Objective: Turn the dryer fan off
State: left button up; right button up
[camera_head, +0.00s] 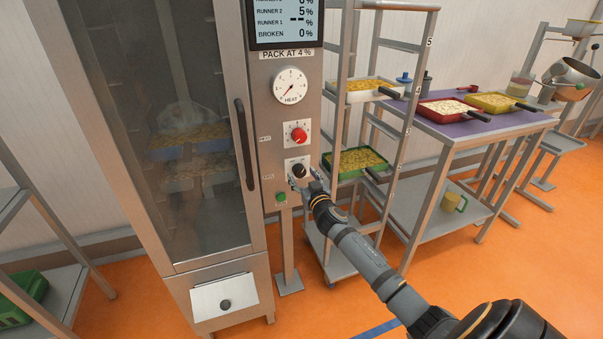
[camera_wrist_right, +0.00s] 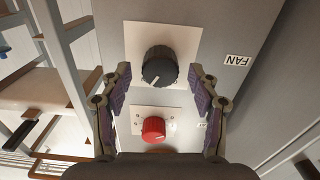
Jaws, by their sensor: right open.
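The black fan knob (camera_head: 299,171) sits on a pale plate on the dryer's control column, below a red knob (camera_head: 299,135). In the right wrist view the black knob (camera_wrist_right: 160,68) has a pale pointer line toward its lower left, and a FAN label (camera_wrist_right: 237,61) is beside its plate. My right gripper (camera_head: 305,181) is at the black knob. In the wrist view its open fingers (camera_wrist_right: 160,82) stand on either side of the knob, with gaps. I cannot tell how far the tips reach along it. My left gripper is not in view.
The dryer cabinet (camera_head: 262,263) has a glass door with a dark handle (camera_head: 244,145). A green button (camera_head: 281,197) is just below the knob. A rack (camera_head: 410,112) with trays stands close on the right, beside a table (camera_head: 463,130). Orange floor is free in front.

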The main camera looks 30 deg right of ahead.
jog(key=shift+w+d, duration=0.1)
jog(key=shift+w, duration=0.4)
jog(key=shift+c, duration=0.6)
jog(key=c, duration=1.1)
jog(key=shift+o, duration=0.2)
